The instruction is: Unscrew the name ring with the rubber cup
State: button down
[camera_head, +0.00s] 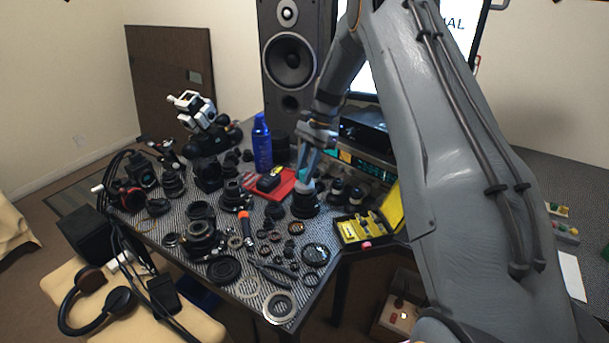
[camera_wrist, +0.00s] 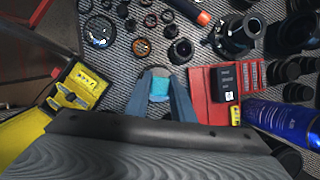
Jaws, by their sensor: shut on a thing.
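My gripper (camera_head: 307,176) points down in the head view, its fingers closed on the rubber cup (camera_head: 307,187). The cup looks grey and round, right over the top of a dark upright lens (camera_head: 305,206). In the wrist view, a teal part of the cup (camera_wrist: 159,87) shows between the two fingers of my gripper (camera_wrist: 160,80). A grey rounded edge shows just beyond the fingertips. The name ring cannot be made out; the cup and fingers cover the lens front. Whether the cup presses on the lens or is just above it, I cannot tell.
A red tray (camera_head: 285,183) and a blue spray can (camera_head: 262,145) stand left of the lens. A yellow-lidded tool case (camera_head: 366,226) lies open at right. Several rings, lens parts and an orange-handled screwdriver (camera_head: 245,226) crowd the mat in front.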

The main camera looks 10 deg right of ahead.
jog(key=shift+s+f, duration=0.1)
jog(key=shift+s, duration=0.1)
jog(key=shift+w+r+p, duration=0.15)
jog(key=shift+r+p, duration=0.6)
jog(key=shift+r, duration=0.8)
